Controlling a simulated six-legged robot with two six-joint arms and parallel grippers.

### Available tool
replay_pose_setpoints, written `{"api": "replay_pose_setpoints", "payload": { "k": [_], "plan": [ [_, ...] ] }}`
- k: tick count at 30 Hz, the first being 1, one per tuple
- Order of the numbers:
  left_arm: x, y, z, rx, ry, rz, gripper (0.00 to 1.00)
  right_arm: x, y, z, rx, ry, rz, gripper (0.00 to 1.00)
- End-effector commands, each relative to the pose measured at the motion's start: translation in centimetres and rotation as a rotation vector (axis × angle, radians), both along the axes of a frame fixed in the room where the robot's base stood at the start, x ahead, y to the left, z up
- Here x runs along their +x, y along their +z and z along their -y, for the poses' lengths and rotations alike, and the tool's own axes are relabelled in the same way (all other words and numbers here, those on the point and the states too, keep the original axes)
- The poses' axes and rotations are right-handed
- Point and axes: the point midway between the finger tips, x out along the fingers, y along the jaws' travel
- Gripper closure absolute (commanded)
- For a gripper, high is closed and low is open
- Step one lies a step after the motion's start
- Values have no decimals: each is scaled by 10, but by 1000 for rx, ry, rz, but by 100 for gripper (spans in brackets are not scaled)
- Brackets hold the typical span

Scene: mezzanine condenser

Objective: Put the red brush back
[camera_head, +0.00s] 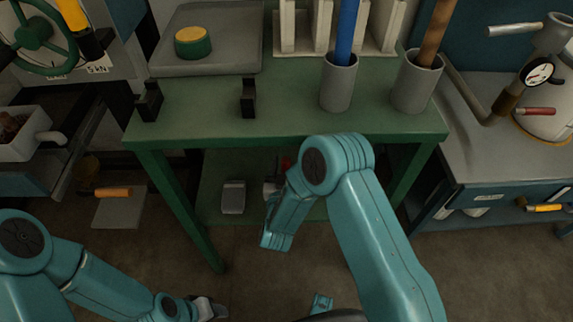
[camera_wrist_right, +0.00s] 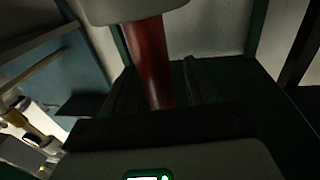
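A red handle (camera_wrist_right: 150,65), which I take for the red brush, stands out in the right wrist view between a pale rounded part at the top and the dark edge below; its ends are hidden. In the head view a small red patch (camera_head: 286,163) shows under the green table. My right gripper (camera_head: 270,188) is there too, below the tabletop and mostly behind my own arm; whether it grips the handle is unclear. My left gripper (camera_head: 208,308) is low at the bottom left, away from the table. Two grey cups (camera_head: 338,88) (camera_head: 413,90) on the table hold a blue handle (camera_head: 347,30) and a brown handle (camera_head: 437,35).
The green table (camera_head: 290,115) has a rack (camera_head: 290,50) at the back and a grey plate with a yellow-green knob (camera_head: 193,42). Black brackets (camera_head: 248,97) stand on it. A grey box (camera_head: 233,197) lies on the lower shelf. Equipment with a gauge (camera_head: 539,73) stands at right.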

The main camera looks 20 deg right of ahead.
Motion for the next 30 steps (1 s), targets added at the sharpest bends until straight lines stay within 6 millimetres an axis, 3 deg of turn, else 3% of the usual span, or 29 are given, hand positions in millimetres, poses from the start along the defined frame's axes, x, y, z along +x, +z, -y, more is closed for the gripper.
{"api": "replay_pose_setpoints", "payload": {
  "k": [5, 8, 18, 25, 28, 30],
  "plan": [
    [0, 4, 0, 0, 0, 0, 57, 0, 4, 0, 0, 0, 0, 43],
    [0, 5, 0, 0, 0, 0, 57, -10, 3, -6, 0, 2, -2, 43],
    [0, 15, 0, 0, 0, 0, 57, -80, 4, -39, -3, 5, -4, 43],
    [0, 17, 0, 0, 0, 0, 57, -106, 2, -50, 1, 3, -4, 43],
    [0, 17, 0, 0, 0, 0, 57, -106, -10, -45, 46, 8, -62, 43],
    [0, 17, 0, 0, 0, 0, 57, -103, -32, -38, 124, 27, -171, 43]
  ]
}}
